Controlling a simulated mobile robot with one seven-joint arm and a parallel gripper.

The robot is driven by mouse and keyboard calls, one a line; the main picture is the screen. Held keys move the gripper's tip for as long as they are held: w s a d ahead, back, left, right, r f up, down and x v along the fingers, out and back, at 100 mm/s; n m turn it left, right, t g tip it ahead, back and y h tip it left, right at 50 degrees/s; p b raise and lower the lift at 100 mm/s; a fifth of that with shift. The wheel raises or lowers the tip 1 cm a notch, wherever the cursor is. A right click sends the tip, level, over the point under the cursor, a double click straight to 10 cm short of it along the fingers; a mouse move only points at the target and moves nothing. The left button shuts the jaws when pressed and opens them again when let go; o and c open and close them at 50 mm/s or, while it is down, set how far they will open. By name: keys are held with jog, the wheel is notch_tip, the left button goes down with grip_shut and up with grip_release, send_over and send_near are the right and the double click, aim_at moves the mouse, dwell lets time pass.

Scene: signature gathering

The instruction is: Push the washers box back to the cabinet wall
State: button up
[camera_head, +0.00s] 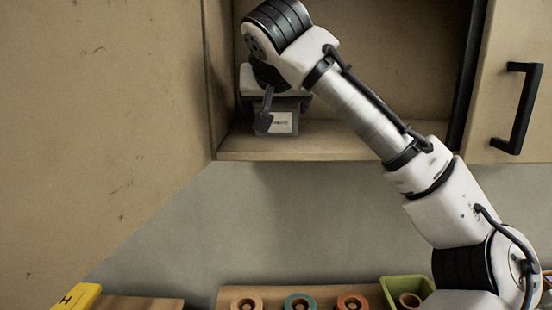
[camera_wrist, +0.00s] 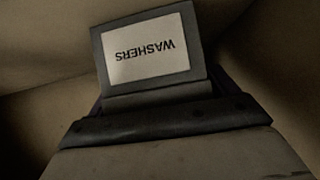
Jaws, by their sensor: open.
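The washers box (camera_head: 282,123) is dark grey with a white label and sits on the cabinet floor (camera_head: 330,148), near the left side wall. My gripper (camera_head: 264,121) reaches into the cabinet at the box's front left and hides part of it. The gripper is open, and I see nothing held in it. In the wrist view the box (camera_wrist: 146,50) shows its label, "WASHERS", upside down, just beyond the dark gripper parts at the bottom. I cannot tell whether gripper and box touch. The gap behind the box is hidden.
The cabinet's left side wall (camera_head: 218,70) is close to my gripper. The cabinet floor to the right of the box is clear. A door with a black handle (camera_head: 518,108) is at the right. Below are tape rolls (camera_head: 299,302) and a green bin (camera_head: 404,290).

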aim_at(277, 110)
jog(key=shift+w+p, duration=0.4)
jog(key=shift+w, duration=2.3)
jog(key=shift+s+f+b, duration=0.15)
jog(key=shift+s+b, duration=0.3)
jog(key=shift+s, duration=0.1)
jog(key=shift+s+b, duration=2)
jog(key=shift+s, duration=2.6)
